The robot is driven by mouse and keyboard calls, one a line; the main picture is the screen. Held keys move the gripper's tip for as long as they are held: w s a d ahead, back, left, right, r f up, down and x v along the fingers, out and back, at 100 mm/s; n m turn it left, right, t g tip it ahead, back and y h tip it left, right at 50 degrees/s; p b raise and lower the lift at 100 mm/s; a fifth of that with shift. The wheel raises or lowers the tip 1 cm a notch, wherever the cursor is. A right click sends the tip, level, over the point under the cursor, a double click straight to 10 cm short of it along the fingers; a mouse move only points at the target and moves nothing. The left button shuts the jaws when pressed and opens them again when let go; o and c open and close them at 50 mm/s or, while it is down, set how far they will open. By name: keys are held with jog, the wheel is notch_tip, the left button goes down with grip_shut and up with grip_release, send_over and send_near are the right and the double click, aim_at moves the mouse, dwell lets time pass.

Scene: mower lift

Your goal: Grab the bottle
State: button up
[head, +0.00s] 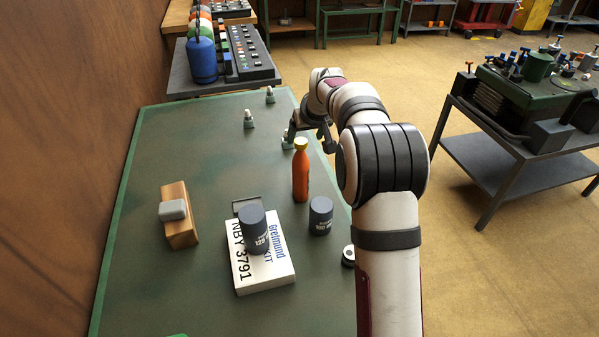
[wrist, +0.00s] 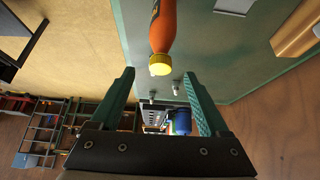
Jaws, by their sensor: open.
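An orange bottle (head: 300,175) with a yellow-orange cap stands upright on the green table (head: 150,265), near its right side. My gripper (head: 312,130) is just beyond the bottle in the head view, at about the height of its cap. In the wrist view the bottle (wrist: 162,30) hangs in from the top, its yellow cap toward the gripper. My gripper (wrist: 160,88) is open there, with two green fingers spread and nothing between them. The bottle lies ahead of the fingertips and apart from them.
A dark canister (head: 320,216) stands close to the bottle. Another dark canister (head: 253,230) stands on a white box (head: 275,273). A wooden block (head: 179,220) with a grey piece is at left. Small white-topped pieces (head: 249,119) stand toward the back.

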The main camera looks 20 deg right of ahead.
aim_at(301, 142)
jog(key=x, duration=0.4)
jog(key=shift+w+f, duration=0.2)
jog(key=shift+w, duration=0.2)
grip_shut()
jog(key=shift+r, duration=0.15)
dwell(0.7)
